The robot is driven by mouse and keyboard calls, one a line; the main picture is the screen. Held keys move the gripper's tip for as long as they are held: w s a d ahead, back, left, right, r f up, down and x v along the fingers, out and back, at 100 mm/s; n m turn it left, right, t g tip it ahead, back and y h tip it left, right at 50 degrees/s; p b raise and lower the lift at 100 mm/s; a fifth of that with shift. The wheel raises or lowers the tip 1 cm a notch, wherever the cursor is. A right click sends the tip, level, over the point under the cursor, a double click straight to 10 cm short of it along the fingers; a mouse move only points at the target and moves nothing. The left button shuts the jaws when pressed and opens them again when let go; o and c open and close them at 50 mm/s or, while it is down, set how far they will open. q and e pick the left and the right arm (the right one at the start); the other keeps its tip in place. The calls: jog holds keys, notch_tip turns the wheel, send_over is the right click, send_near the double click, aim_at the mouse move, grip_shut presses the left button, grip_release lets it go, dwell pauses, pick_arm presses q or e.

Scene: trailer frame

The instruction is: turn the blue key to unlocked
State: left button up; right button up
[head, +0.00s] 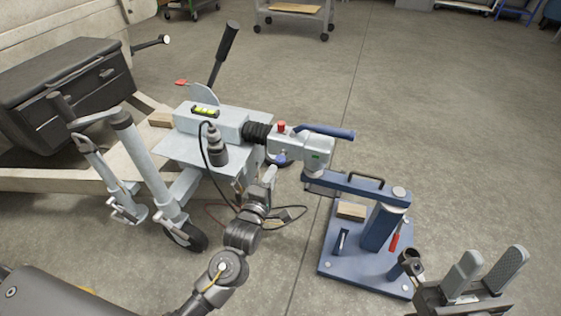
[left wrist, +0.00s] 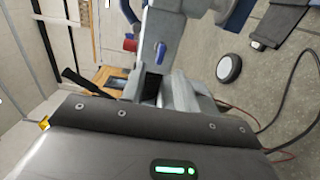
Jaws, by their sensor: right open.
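The blue key (head: 281,158) is a small blue tab on the lower front of the grey coupling head (head: 288,147). In the left wrist view the key (left wrist: 161,54) is an upright blue tab on the coupling's grey face. My left gripper (head: 269,176) is just below and in front of the key, apart from it as far as I can see. Its fingers are small and partly hidden, so their opening is unclear. My right gripper (head: 484,272) is open and empty at the lower right, far from the key.
A red knob (head: 281,126) and blue handle (head: 328,132) sit on top of the coupling. A blue stand (head: 362,262) with an arm is to the right. The jockey wheel (head: 185,237) and post are left. A dark cable (head: 283,224) hangs near my left arm.

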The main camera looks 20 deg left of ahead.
aim_at(280, 158)
pick_arm(q)
jog(key=w, duration=0.2)
jog(key=w+b, duration=0.1)
jog(key=w, duration=0.2)
jog(key=w+b, duration=0.1)
jog(key=w, duration=0.2)
jog(key=shift+d, duration=0.25)
grip_shut()
